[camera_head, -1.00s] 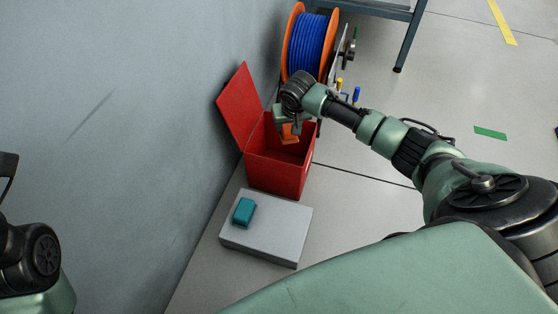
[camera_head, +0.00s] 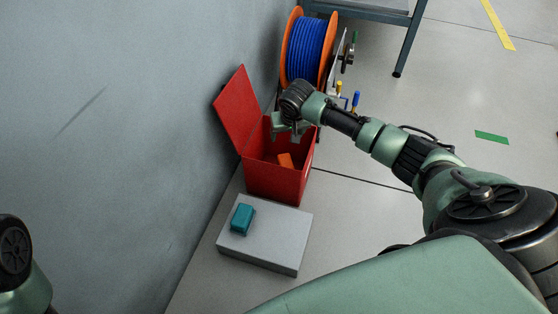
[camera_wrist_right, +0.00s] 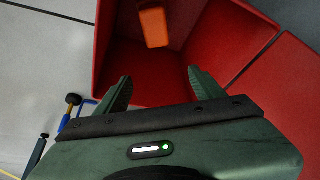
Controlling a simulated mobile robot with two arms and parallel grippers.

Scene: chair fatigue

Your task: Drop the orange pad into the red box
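The red box (camera_head: 272,184) stands on the floor against the wall with its lid (camera_head: 238,108) open. The orange pad (camera_head: 286,160) is inside the box, apart from my gripper; it also shows in the right wrist view (camera_wrist_right: 154,27). My right gripper (camera_head: 286,132) is above the box opening. Its fingers are spread and empty in the right wrist view (camera_wrist_right: 160,88). Part of my left arm shows at the lower left edge of the head view, but its gripper is out of view.
A teal block (camera_head: 243,219) lies on a grey slab (camera_head: 270,245) in front of the box. A blue cable reel (camera_head: 308,48) with orange flanges stands behind the box, beside a metal table frame (camera_head: 408,40). The floor to the right is mostly clear.

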